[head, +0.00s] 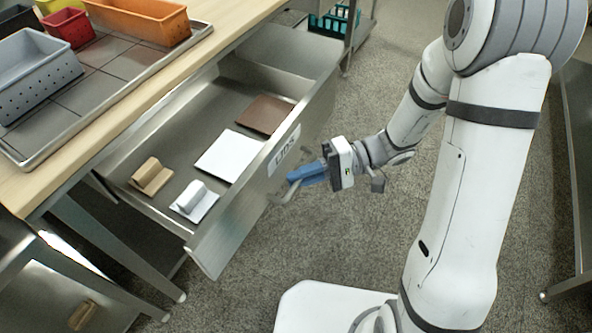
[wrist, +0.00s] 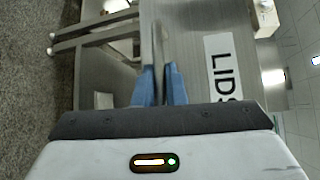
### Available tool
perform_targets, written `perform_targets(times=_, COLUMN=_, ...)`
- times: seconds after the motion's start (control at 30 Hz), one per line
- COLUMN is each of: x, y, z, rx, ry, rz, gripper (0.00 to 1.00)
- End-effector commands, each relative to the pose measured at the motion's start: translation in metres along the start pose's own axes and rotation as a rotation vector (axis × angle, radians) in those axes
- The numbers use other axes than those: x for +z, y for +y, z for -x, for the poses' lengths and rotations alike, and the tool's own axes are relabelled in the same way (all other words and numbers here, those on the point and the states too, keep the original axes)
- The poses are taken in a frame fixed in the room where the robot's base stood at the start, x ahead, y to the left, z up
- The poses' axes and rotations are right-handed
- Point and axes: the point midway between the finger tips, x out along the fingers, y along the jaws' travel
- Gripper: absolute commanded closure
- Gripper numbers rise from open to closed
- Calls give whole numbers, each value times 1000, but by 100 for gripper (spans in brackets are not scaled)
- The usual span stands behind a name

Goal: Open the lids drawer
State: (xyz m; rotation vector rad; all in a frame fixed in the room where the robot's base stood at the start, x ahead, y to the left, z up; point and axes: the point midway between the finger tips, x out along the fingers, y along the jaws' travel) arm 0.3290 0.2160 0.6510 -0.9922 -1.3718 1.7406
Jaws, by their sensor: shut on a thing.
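The lids drawer (head: 225,236) is a steel drawer pulled well out from under the wooden-topped table, with a label reading LIDS on its front. The label also shows in the wrist view (wrist: 222,68). Inside lie a brown flat lid (head: 264,115), a white flat lid (head: 229,155), a tan lid with a grip (head: 151,176) and a white lid with a grip (head: 194,201). My gripper (head: 292,180) has blue fingers shut on the drawer's bar handle (head: 281,197). In the wrist view the fingers (wrist: 160,85) close around the handle (wrist: 158,45).
On the table (head: 105,118) a steel tray (head: 110,98) holds a grey bin (head: 40,95), an orange bin (head: 140,20) and a red bin (head: 69,28). A teal basket (head: 328,20) stands behind the drawer. The floor right of the drawer is open.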

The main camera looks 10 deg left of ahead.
Motion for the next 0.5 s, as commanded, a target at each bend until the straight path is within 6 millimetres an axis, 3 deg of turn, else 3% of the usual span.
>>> perform_targets(times=0.37, x=-6, y=-2, z=-5, rx=8, ry=1, rz=12, gripper=100)
perform_targets(times=0.4, x=-6, y=-2, z=-5, rx=8, ry=1, rz=12, gripper=86)
perform_targets(times=0.5, x=-5, y=-2, z=-7, rx=8, ry=-4, rz=11, gripper=78)
